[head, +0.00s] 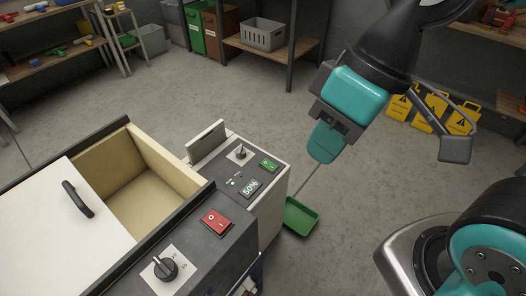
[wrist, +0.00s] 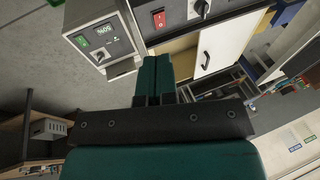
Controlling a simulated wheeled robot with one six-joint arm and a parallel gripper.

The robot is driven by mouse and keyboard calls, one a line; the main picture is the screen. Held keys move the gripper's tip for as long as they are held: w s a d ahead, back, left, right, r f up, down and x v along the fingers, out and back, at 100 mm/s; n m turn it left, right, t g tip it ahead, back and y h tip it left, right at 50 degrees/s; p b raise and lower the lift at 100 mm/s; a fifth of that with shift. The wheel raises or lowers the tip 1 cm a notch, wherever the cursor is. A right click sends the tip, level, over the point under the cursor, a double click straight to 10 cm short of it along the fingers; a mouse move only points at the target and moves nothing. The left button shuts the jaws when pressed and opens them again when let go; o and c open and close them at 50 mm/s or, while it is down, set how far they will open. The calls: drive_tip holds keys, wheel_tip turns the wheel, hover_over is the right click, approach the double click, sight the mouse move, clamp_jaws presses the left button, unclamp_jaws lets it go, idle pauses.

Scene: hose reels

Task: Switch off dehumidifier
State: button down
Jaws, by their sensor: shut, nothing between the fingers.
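The dehumidifier (head: 275,198) looks to be the pale cabinet with a dark top panel, a "50%" display (head: 250,188), a green rocker switch (head: 268,165) and a small knob (head: 241,152). In the wrist view its panel is at upper left, with the green switch (wrist: 83,43) and the display (wrist: 104,29). My gripper (head: 325,150) is shut and empty, to the right of the panel and apart from it in the head view. In the wrist view its closed fingers (wrist: 157,68) point toward the panels. Whether the green switch is on or off is unclear.
Beside the dehumidifier stands an open chest (head: 150,165) with a white lid, a red rocker switch (head: 215,221) and a black knob (head: 165,268). A green dustpan (head: 300,217) lies on the floor. Shelves and yellow signs (head: 435,112) line the back; the middle floor is clear.

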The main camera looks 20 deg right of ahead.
drive_tip(key=w+f+n+h+b, duration=0.1)
drive_tip(key=w+f+n+b, duration=0.45)
drive_tip(key=w+f, duration=0.4)
drive_tip(key=w+f+n+h+b, duration=0.1)
drive_tip(key=w+f+n+b, duration=0.4)
drive_tip(key=w, duration=0.7)
drive_tip(key=n+t+h+b, duration=0.1)
drive_tip(key=n+b, duration=0.7)
drive_tip(key=b, duration=0.1)
hover_over(265, 163)
drive_tip(key=s+d, duration=0.1)
drive_tip(key=s, duration=0.1)
wheel_tip(265, 163, down, 20)
drive_tip(key=shift+w+r, duration=0.25)
drive_tip(key=f, duration=0.4)
drive_tip(key=w+f+b, duration=0.1)
drive_tip(key=f, duration=0.4)
drive_tip(key=a+f+b, duration=0.1)
drive_tip(key=f, duration=0.4)
drive_tip(key=shift+w, duration=0.2)
drive_tip(key=shift+d, duration=0.15)
